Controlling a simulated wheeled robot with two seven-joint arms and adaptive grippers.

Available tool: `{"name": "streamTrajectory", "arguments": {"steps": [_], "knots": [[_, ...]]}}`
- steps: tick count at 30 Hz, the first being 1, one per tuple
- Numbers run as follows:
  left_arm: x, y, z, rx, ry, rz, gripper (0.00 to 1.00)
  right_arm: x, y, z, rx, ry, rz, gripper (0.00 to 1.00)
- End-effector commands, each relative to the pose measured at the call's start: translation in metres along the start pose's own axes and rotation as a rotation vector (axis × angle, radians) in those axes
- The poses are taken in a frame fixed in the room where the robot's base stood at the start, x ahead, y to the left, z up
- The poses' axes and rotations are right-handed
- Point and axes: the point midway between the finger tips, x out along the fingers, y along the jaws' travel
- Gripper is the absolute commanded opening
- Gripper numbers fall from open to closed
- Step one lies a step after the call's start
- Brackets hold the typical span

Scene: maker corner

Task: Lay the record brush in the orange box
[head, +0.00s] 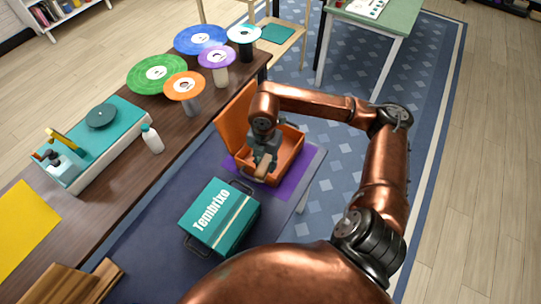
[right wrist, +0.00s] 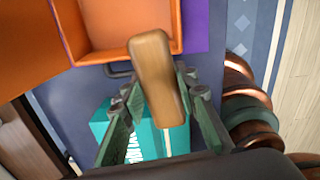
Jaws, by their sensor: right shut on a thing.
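The record brush is a tan wooden block with rounded edges (right wrist: 158,78), held between the green fingers of my right gripper (right wrist: 157,97). In the head view the right gripper (head: 264,154) points down with the brush (head: 263,166) at its tips, over the near left part of the orange box (head: 292,165). The box's lid (head: 236,118) stands open on the left. In the right wrist view the brush's far end overlaps the near rim of the box (right wrist: 176,49). I cannot tell the brush's exact height over the box. My left gripper is not in view.
The box stands on a purple mat (head: 295,186) on a low table. A teal Tembrixo case (head: 222,213) stands close in front. On the brown bench (head: 175,142) are several coloured discs, a white bottle (head: 152,139) and a teal turntable (head: 98,140).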

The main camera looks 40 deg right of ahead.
Motion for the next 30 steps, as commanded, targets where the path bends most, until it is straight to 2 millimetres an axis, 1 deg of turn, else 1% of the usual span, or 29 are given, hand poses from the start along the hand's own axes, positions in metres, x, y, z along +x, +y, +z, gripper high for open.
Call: {"name": "streamTrajectory", "arguments": {"steps": [3, 7, 11, 18, 19, 21, 24, 27, 30], "knots": [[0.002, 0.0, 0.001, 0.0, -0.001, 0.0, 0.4, 0.002, -0.002, 0.003, 0.105, -0.002, -0.001, 0.03], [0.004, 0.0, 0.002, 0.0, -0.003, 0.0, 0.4, 0.006, 0.0, 0.013, 0.15, -0.002, -0.002, 0.03], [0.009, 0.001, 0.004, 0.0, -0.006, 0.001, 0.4, 0.019, 0.007, 0.037, 0.156, -0.002, -0.003, 0.03], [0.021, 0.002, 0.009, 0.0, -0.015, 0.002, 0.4, 0.045, 0.024, 0.092, 0.153, -0.001, -0.002, 0.03], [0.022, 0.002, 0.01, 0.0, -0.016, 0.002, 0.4, 0.051, 0.025, 0.097, 0.152, 0.0, -0.004, 0.03], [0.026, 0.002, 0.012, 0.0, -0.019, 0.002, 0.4, 0.065, 0.027, 0.106, 0.15, 0.001, -0.005, 0.03], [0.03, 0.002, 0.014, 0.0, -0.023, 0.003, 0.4, 0.079, 0.032, 0.119, 0.149, -0.001, -0.002, 0.03], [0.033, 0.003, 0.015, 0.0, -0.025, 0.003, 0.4, 0.088, 0.034, 0.127, 0.147, -0.001, -0.002, 0.03], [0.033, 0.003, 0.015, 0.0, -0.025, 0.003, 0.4, 0.092, 0.035, 0.131, 0.146, -0.001, -0.001, 0.03]]}}
